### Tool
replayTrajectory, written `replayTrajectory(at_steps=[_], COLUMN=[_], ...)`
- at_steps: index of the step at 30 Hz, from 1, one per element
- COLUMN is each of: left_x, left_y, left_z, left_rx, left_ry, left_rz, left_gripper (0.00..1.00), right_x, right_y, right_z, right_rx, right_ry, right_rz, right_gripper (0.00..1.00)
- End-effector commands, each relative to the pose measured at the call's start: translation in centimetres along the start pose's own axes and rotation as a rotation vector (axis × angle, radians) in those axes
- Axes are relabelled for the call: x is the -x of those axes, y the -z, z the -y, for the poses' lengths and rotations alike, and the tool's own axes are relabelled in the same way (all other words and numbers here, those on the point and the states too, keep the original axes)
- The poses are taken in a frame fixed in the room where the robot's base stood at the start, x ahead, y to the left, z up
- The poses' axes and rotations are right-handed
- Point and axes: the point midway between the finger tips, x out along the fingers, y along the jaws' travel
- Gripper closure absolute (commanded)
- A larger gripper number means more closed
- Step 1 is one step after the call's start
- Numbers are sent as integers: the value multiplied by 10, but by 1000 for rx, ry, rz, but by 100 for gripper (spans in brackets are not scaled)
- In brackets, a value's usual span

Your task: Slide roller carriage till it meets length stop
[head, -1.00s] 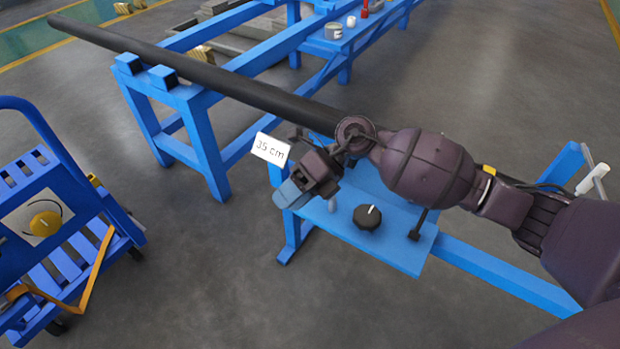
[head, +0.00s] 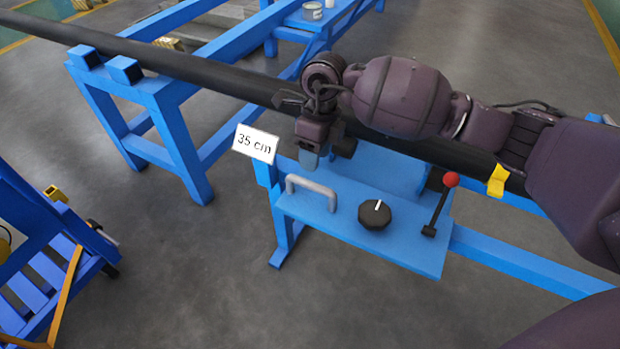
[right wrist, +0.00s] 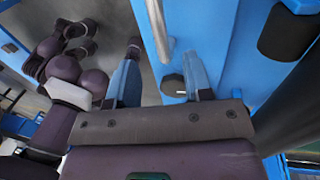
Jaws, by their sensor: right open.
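The roller carriage (head: 410,256) is a blue plate on a blue rail (head: 520,263). It bears a grey bar handle (head: 322,192), a black knob (head: 375,215) with a white mark and a lever with a red ball (head: 450,180). My right gripper (head: 309,160) is open and empty, pointing down just behind the handle in the head view. In the right wrist view, the open fingers (right wrist: 161,84) show with the handle (right wrist: 153,25) beyond and the knob (right wrist: 173,87) between them. I cannot pick out a length stop. My left gripper is not in view.
A long black pipe (head: 215,78) runs behind the carriage, over a blue stand (head: 170,115); a yellow tag (head: 497,180) shows on it at right. A blue cart (head: 45,265) is at lower left.

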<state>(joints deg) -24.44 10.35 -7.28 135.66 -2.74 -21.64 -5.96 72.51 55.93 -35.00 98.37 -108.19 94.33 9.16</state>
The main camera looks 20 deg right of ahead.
Motion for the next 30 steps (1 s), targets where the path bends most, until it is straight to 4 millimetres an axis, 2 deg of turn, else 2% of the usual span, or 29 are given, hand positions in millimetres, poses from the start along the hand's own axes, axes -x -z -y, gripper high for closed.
replayTrajectory(at_steps=[1,5,9,15,25,30], left_x=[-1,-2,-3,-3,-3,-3], left_y=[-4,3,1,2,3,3], left_z=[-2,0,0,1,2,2], left_rx=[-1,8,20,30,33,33], left_ry=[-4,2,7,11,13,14], left_rz=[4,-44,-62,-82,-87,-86], left_gripper=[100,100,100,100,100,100], right_x=[-18,-40,-57,-68,-68,-69], right_y=[1,1,1,1,0,0], right_z=[0,0,0,-1,-1,-1], right_rx=[-1,-1,-1,0,0,0], right_ry=[-9,-9,-8,-5,-3,-3], right_rz=[-9,-7,-6,-2,1,1], right_gripper=[53,53,53,53,53,80])
